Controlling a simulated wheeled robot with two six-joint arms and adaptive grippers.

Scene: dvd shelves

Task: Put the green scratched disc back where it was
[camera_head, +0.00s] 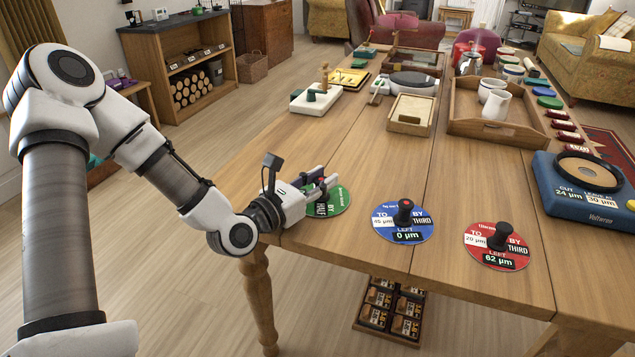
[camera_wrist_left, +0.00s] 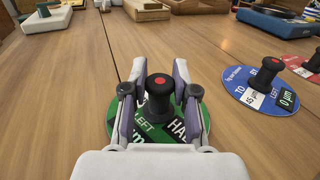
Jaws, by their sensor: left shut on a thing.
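The green disc (camera_head: 334,204) lies at the left front edge of the wooden table, partly hidden by my left gripper (camera_head: 329,184). In the left wrist view, the green disc (camera_wrist_left: 196,128) has a black knob (camera_wrist_left: 160,98) with a red dot on top. My left gripper (camera_wrist_left: 158,92) is shut around this knob, one finger on each side. The disc appears to be on or very close to the tabletop; I cannot tell which. A blue disc (camera_head: 385,232) and a red disc (camera_head: 482,253), each with a black knob, lie to its right. My right gripper is not in view.
A blue device (camera_head: 580,200) with a round top stands at the right edge. A wooden tray (camera_head: 485,130) with a white jug (camera_head: 495,105) is farther back. Small boxes and several coloured pieces lie beyond. The table between the discs and tray is clear.

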